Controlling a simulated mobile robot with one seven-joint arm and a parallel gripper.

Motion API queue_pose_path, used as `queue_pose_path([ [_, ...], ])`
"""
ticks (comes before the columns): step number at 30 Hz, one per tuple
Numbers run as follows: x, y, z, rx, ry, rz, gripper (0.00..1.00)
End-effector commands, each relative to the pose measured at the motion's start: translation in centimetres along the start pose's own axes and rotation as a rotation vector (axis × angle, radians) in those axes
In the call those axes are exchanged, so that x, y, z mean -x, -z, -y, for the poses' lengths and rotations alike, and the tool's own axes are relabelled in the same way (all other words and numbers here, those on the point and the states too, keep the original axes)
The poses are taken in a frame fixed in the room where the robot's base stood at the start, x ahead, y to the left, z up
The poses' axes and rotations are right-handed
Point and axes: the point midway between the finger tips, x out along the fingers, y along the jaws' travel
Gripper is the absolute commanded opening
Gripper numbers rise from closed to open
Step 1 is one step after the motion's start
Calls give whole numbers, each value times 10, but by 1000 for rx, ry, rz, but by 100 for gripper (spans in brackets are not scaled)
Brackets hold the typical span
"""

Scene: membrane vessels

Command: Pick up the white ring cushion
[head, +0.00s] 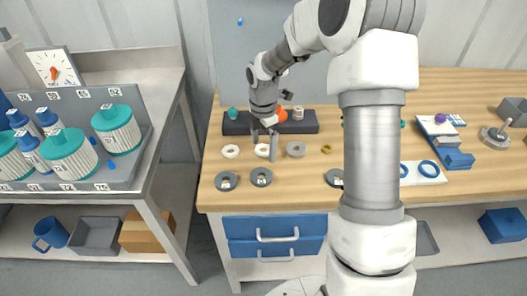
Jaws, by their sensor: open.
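Two small white rings lie on the wooden bench: a flat one at the left (231,151), and another (262,151) directly below my gripper, beside its fingers. Either could be the white ring cushion; I cannot tell which from this view. My gripper (265,141) points down over the bench and is open, with nothing visible between its fingers. One finger partly covers the right-hand white ring. I cannot tell whether the fingers touch it or hang just above it.
A grey ring (296,149) and a brass ring (326,149) lie to the right. Dark grey discs (226,181) lie in front. A dark rack (237,124) stands behind. Blue rings on a white plate (426,180) lie beyond my arm, which hides the middle of the bench.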

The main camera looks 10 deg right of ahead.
Motion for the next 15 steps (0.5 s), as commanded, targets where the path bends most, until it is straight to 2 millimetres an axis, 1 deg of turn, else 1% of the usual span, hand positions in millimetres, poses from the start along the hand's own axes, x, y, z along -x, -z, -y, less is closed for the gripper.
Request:
queue_pose_path([
  [4,1,0,0,0,-1,1,97],
  [8,1,0,0,0,0,1,74],
  [9,1,0,0,0,0,1,67],
  [11,1,0,0,0,-1,1,56],
  [12,1,0,0,0,-1,1,49],
  [14,1,0,0,0,0,1,38],
  [15,1,0,0,0,0,1,31],
])
